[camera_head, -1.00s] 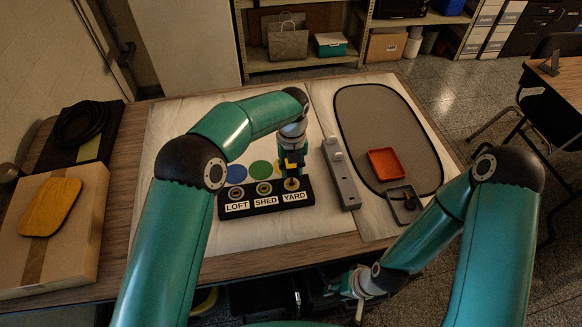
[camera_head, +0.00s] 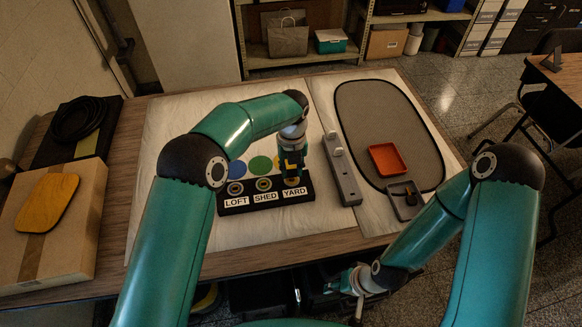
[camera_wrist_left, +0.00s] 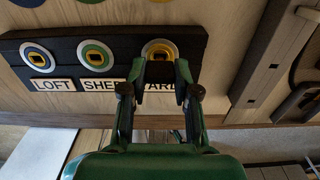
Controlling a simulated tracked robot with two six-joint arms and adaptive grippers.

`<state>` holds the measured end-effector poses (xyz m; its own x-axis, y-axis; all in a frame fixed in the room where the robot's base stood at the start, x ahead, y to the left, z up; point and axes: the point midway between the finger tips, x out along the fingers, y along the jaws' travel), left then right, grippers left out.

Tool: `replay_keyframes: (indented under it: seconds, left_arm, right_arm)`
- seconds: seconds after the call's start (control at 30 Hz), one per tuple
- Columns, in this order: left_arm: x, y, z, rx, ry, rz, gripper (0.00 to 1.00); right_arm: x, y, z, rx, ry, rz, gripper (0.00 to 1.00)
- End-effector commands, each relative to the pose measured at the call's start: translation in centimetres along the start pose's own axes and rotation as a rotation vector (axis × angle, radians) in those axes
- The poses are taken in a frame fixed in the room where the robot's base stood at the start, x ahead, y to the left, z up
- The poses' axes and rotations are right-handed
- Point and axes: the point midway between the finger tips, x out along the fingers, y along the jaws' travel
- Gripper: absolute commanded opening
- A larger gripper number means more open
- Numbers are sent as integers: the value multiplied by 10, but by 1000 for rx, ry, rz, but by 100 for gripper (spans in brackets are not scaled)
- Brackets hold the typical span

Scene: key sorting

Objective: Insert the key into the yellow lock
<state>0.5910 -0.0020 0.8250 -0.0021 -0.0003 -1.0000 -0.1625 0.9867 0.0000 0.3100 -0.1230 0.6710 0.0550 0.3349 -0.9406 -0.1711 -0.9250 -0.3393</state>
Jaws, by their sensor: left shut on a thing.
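A black lock board (camera_head: 243,208) carries three round locks, labelled LOFT, SHED and YARD. The yellow lock (camera_wrist_left: 160,46) is the YARD one, at the right end of the row; in the head view my gripper covers it. My left gripper (camera_wrist_left: 160,77) points down at the yellow lock, its fingers close together right in front of it. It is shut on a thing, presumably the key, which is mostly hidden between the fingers. I cannot tell how deep the key sits. My right gripper (camera_head: 352,283) hangs low near the table's front edge, and its fingers are unclear.
A grey bar-shaped block (camera_head: 341,172) stands right of the lock board. Beyond it lie an orange tray (camera_head: 388,159) and a small dark tray (camera_head: 404,203) by a grey mat (camera_head: 375,110). A cardboard box (camera_head: 62,240) stands at the left.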

Motion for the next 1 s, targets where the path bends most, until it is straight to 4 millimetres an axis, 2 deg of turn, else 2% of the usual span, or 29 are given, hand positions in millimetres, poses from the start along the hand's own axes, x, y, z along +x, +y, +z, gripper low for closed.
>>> replay_keyframes:
  seconds: [0.47, 0.5, 0.63, 1.0]
  left_arm:
    - [13, 0, 0, 0, 1, 1, 11]
    - [12, 0, 0, 0, 1, 1, 37]
    - [12, 0, 0, 0, 1, 1, 58]
    - [9, 0, 0, 0, -1, 0, 59]
  right_arm:
    - [7, 2, 0, 0, 0, 0, 40]
    - [6, 2, 0, 0, 0, 0, 40]
    - [6, 2, 0, 0, 0, 0, 40]
    - [5, 2, 0, 0, 0, 0, 40]
